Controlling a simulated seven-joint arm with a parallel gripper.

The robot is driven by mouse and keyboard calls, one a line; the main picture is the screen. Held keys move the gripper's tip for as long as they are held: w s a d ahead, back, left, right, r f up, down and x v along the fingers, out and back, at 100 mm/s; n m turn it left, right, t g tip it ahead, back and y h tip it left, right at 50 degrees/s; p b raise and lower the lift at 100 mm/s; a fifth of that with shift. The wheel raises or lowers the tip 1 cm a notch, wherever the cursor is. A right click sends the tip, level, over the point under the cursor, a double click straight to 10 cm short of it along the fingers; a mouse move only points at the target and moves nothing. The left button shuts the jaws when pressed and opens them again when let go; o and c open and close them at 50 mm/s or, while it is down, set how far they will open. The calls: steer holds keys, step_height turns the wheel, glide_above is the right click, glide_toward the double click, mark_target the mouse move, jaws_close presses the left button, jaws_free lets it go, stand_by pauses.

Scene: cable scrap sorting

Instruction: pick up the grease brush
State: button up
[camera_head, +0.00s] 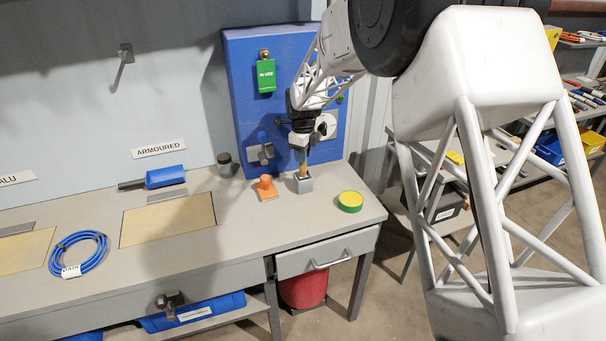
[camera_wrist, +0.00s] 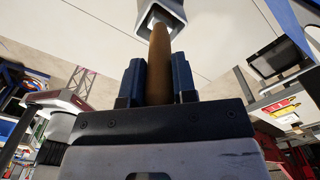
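The grease brush shows as a brown wooden handle (camera_head: 303,171) standing upright in a small grey holder (camera_head: 303,185) near the right end of the bench. Its bristle end is hidden in the holder. My gripper (camera_head: 300,157) points down from above at the handle's upper part. In the wrist view, the brown handle (camera_wrist: 159,60) runs between the two blue fingers (camera_wrist: 158,82), which lie close against both sides with no clear gap. The holder (camera_wrist: 160,15) shows at the top of that view, around the handle's far end.
An orange stamp-like object (camera_head: 266,188) stands just left of the holder, and a green-yellow round tin (camera_head: 350,201) to its right. A blue panel (camera_head: 270,60) with fittings rises behind.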

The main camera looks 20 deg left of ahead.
steer(key=shift+c, duration=1.3)
steer(key=shift+r, duration=0.1)
steer(key=shift+s+d+r, duration=0.15)
steer(key=shift+r, duration=0.15)
step_height(320, 180, up, 6)
steer(key=shift+f, duration=0.1)
steer(key=shift+s+d+r, duration=0.15)
steer(key=shift+d+r, duration=0.05)
steer(key=shift+r, duration=0.05)
steer(key=s+d, duration=1.3)
steer(key=shift+s+d, duration=0.25)
